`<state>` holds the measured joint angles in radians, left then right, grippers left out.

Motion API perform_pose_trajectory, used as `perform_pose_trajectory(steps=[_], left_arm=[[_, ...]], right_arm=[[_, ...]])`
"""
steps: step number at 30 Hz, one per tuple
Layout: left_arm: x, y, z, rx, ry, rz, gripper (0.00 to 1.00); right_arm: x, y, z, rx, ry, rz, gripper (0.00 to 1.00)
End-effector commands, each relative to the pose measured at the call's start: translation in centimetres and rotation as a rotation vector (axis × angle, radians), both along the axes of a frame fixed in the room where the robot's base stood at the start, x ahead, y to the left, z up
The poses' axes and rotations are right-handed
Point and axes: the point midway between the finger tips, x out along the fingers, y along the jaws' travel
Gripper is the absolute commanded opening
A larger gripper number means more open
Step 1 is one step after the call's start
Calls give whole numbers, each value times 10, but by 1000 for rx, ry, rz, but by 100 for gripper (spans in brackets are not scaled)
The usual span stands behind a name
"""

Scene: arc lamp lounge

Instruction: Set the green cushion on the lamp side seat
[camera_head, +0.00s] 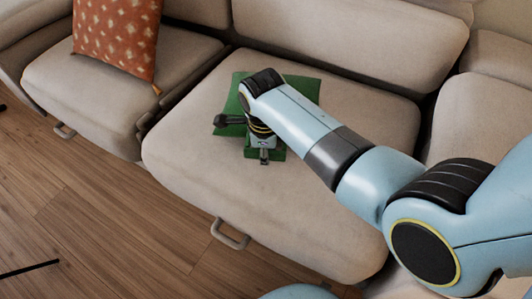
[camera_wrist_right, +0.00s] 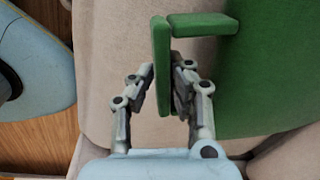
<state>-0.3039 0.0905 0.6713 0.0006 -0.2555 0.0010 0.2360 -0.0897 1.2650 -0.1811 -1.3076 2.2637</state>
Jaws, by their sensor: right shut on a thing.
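The green cushion (camera_head: 302,86) is over the middle seat (camera_head: 190,165) of the beige sofa, toward its backrest. I cannot tell whether it rests on the seat or hangs just above it. My right arm hides much of its middle. My right gripper (camera_head: 264,150) points down at the cushion's near side. In the right wrist view the gripper (camera_wrist_right: 161,78) is shut on the upright green grip piece of the cushion, and the cushion's broad face (camera_wrist_right: 270,80) fills the right side. My left gripper is not in view.
An orange patterned cushion (camera_head: 117,36) leans on the left seat (camera_head: 95,100). Backrests (camera_head: 350,38) stand behind the seats, and another sofa section (camera_head: 480,115) is at the right. A metal loop (camera_head: 230,235) sticks out at the seat's front.

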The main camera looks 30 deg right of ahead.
Motion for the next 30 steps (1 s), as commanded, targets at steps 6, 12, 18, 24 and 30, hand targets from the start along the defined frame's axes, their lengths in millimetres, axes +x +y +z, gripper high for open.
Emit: perform_pose_trajectory(steps=[6,12,18,24,30], left_arm=[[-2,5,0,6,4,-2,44],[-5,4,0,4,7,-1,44],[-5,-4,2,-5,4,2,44],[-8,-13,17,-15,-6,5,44],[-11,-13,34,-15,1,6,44]], right_arm=[[0,0,0,0,0,0,28],[0,0,0,0,0,0,37],[0,0,5,0,-1,0,37],[-2,3,42,0,-5,0,37],[-7,7,87,1,-5,0,37]])
